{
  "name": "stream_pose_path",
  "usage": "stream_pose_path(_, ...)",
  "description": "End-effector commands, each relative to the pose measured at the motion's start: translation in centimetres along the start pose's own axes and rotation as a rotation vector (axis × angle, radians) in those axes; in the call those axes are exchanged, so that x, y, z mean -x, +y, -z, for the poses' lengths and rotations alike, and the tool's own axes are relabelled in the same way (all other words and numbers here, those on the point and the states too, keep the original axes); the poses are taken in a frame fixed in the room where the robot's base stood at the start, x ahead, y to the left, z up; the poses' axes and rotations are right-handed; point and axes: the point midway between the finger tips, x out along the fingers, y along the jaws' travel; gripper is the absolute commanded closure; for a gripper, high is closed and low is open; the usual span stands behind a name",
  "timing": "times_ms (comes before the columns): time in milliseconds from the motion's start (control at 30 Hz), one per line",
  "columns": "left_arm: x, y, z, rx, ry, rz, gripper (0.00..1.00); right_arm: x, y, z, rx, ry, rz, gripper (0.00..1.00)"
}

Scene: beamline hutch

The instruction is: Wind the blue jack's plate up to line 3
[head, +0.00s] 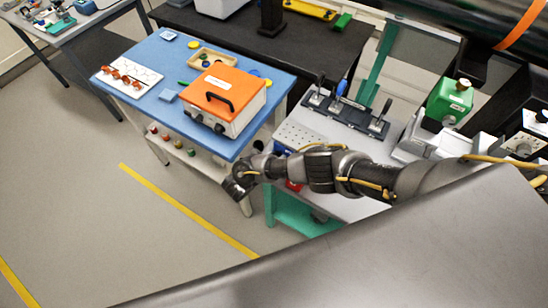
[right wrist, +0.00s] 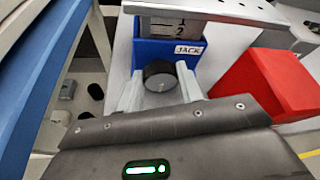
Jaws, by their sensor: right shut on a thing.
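The blue jack (right wrist: 146,50) bears a white JACK label in the right wrist view. Its perforated plate (right wrist: 225,9) sits above it; lines marked 1 and 2 show on the grey scale (right wrist: 163,25) between plate and blue body, and I see no 3. My right gripper (right wrist: 160,71) is shut on the jack's dark round knob (right wrist: 159,84), one pale finger on each side. In the head view the plate (head: 297,134) shows beyond my right arm, which hides most of the jack. My left gripper is not in view.
A red block (right wrist: 262,86) stands close to the right of the jack. A blue table (head: 144,56) with an orange-lidded box (head: 227,90) is to the left. A black rack with handles (head: 345,112) and a green device (head: 449,102) stand on the grey bench.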

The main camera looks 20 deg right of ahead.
Motion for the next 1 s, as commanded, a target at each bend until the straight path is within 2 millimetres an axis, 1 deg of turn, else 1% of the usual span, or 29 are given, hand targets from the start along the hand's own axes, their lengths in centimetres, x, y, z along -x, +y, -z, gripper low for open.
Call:
stream_pose_path(133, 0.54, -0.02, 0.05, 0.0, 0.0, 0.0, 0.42, 0.03, -0.12, -0.17, -0.089, -0.001, -0.039, 0.86)
stream_pose_path(367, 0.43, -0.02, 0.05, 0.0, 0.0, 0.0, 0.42, 0.03, -0.04, -0.07, -0.093, -0.001, -0.039, 0.86)
stream_pose_path(400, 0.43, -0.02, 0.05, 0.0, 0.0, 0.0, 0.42, 0.03, -0.04, -0.07, -0.093, -0.001, -0.039, 0.58)
stream_pose_path(533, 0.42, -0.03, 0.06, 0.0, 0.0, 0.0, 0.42, 0.04, -0.04, -0.06, -0.092, -0.001, -0.039, 0.42)
stream_pose_path(867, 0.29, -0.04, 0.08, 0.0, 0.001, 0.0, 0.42, 0.04, 0.01, 0.02, -0.078, 0.0, -0.033, 0.42)
stream_pose_path(1000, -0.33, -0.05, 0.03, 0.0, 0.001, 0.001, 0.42, 0.07, 0.2, 0.23, 0.017, 0.002, 0.008, 0.42)
